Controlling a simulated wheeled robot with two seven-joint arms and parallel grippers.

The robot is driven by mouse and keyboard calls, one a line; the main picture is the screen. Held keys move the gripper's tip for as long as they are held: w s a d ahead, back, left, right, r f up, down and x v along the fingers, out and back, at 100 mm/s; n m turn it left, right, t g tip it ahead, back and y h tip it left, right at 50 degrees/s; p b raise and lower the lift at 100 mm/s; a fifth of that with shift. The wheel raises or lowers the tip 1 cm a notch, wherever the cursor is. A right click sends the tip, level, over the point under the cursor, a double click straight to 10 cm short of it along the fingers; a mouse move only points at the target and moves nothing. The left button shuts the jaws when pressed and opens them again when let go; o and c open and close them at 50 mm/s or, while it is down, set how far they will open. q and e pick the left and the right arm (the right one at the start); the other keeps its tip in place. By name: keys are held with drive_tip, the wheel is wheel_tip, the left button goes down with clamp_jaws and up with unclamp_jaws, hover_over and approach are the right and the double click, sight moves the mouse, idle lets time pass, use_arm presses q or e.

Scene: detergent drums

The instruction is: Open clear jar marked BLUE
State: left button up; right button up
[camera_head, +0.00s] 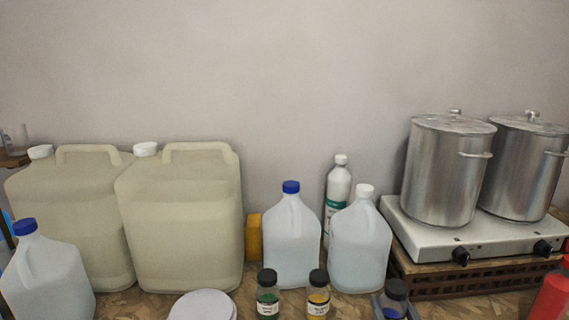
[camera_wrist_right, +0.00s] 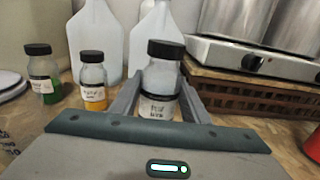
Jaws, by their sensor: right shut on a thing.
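A clear jar with a black lid (camera_head: 396,289) stands at the front right of the head view, cut by the bottom edge, with blue showing low in it. In the right wrist view the same jar (camera_wrist_right: 160,76) is upright with its black lid on and a white label too blurred to read surely. My right gripper (camera_head: 391,308) is shut on this jar, one finger on each side below the lid. The fingers also show in the right wrist view (camera_wrist_right: 157,98). My left gripper is not in view.
A green-filled jar (camera_head: 268,295) and a yellow-filled jar (camera_head: 318,295) stand left of the held jar. White jugs (camera_head: 292,245) (camera_head: 360,245) stand behind. A hot plate (camera_head: 430,238) with two metal pots is at right, a red bottle (camera_head: 552,295) at far right, a white round lid (camera_head: 203,305) front left.

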drive_tip(key=shift+s+a+f, duration=0.4)
drive_tip(key=shift+a, duration=0.15)
drive_tip(key=shift+s+a+f, duration=0.35)
drive_tip(key=shift+s+a, duration=0.05)
drive_tip(key=shift+a, duration=0.15)
drive_tip(key=shift+r, duration=0.1)
drive_tip(key=w+a+r, duration=0.1)
drive_tip(key=a+r, duration=0.5)
drive_tip(key=a, duration=0.4)
drive_tip(key=w+a+r, duration=0.1)
drive_tip(key=a+r, duration=0.5)
drive_tip(key=a, duration=0.4)
drive_tip(key=shift+a+r, duration=0.15)
drive_tip(key=shift+r, duration=0.1)
drive_tip(key=shift+w, duration=0.1)
